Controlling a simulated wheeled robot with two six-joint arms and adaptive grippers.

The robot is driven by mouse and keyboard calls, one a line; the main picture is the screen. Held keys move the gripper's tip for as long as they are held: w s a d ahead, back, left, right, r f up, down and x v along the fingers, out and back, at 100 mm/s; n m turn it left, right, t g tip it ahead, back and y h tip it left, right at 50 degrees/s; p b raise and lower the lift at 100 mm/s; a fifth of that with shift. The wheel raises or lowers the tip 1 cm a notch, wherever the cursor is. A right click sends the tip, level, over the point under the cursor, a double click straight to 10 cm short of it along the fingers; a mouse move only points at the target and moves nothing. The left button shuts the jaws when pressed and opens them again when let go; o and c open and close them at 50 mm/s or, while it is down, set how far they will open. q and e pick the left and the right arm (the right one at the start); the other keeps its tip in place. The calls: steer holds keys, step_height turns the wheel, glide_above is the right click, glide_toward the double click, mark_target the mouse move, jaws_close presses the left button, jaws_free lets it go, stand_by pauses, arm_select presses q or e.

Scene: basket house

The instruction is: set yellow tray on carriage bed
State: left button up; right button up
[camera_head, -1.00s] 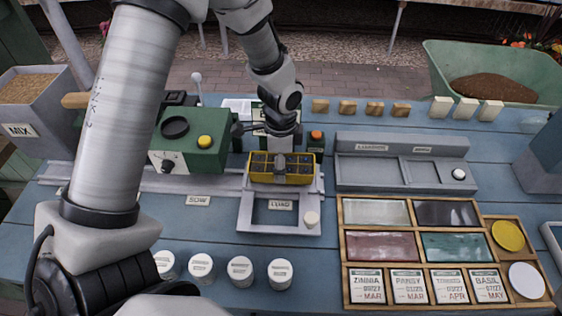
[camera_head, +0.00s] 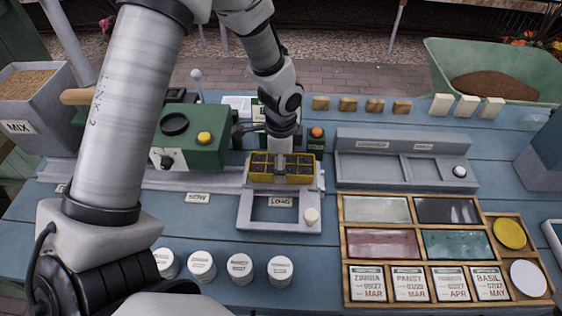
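The yellow tray (camera_head: 314,170), with dark cells, is at the back part of the grey carriage bed (camera_head: 245,212). It looks level; whether its underside touches the bed cannot be told. My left gripper (camera_head: 280,160) points down at the middle of the tray, with grey parts reaching to its centre. The fingertips blend with the grey piece in the tray, so their closure is unclear. My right gripper is not in view.
A green machine (camera_head: 195,140) with a yellow button stands left of the tray, and an orange-button box (camera_head: 316,138) behind right. A grey two-slot holder (camera_head: 403,176) is to the right. White-lidded jars (camera_head: 240,268) stand in front; a wooden seed-packet case (camera_head: 343,240) is front right.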

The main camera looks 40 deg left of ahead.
arm_select(q)
steer(key=o, duration=1.4)
step_height(320, 180, up, 8)
steer(key=p, duration=0.8)
steer(key=shift+f, duration=0.1)
